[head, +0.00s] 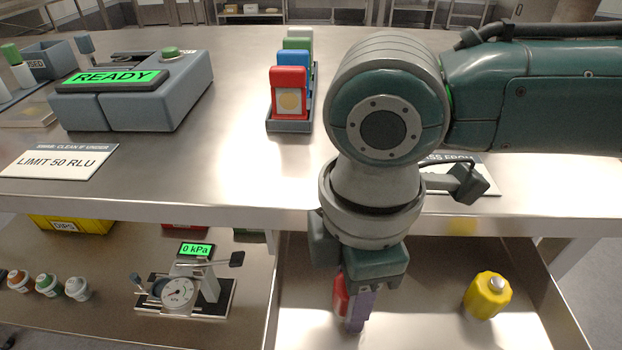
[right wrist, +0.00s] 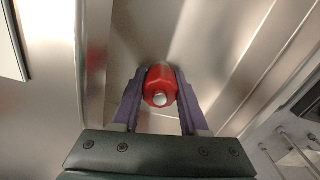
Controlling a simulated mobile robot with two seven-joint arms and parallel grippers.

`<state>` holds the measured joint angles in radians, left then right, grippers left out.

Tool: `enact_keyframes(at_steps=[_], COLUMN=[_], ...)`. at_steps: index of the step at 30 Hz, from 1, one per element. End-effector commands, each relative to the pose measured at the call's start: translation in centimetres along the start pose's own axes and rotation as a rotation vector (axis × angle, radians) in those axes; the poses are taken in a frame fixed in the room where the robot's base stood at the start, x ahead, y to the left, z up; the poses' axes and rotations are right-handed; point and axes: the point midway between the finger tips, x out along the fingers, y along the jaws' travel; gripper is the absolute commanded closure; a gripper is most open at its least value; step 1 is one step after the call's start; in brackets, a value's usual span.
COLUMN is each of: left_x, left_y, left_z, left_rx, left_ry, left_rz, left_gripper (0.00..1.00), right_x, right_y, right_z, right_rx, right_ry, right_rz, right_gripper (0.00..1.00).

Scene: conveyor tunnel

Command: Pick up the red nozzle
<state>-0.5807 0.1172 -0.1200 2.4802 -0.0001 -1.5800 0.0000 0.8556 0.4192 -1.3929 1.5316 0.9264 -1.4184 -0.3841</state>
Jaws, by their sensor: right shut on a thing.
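The red nozzle (right wrist: 161,84) is a red cylinder with a silver tip, seen between the two purple fingers in the right wrist view. Its red side also shows in the head view (head: 340,294), partly hidden by a finger. My right gripper (right wrist: 160,92) is shut on it, one finger on each side. In the head view the right gripper (head: 352,310) points down over the lower metal tray (head: 420,318). I cannot tell whether the nozzle touches the tray floor. My left gripper is in neither view.
A yellow nozzle (head: 487,295) stands in the tray to the right. A gauge stand (head: 186,290) reading 0 kPa is left of the tray. The upper bench edge (head: 200,205) lies close to my right wrist. A rack of coloured blocks (head: 289,125) and a READY device (head: 135,95) stand on the bench.

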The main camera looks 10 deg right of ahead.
Motion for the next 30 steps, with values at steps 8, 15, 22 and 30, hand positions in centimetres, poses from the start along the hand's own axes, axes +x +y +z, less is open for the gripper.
enact_keyframes(at_steps=[8,15,22,30], left_x=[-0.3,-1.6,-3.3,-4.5], left_y=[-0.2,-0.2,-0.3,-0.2], left_z=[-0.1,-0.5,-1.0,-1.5], left_rx=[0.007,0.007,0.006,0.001], left_ry=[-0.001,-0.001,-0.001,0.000], left_rz=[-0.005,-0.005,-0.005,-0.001], left_gripper=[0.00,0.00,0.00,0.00], right_x=[-0.8,-4.9,-11.3,-17.7], right_y=[0.1,0.1,0.1,0.1], right_z=[0.0,0.0,-0.1,0.0], right_rx=[0.001,-0.001,-0.001,-0.001], right_ry=[0.001,0.003,0.003,0.001], right_rz=[0.001,0.003,0.005,0.004], right_gripper=[1.00,1.00,1.00,1.00])
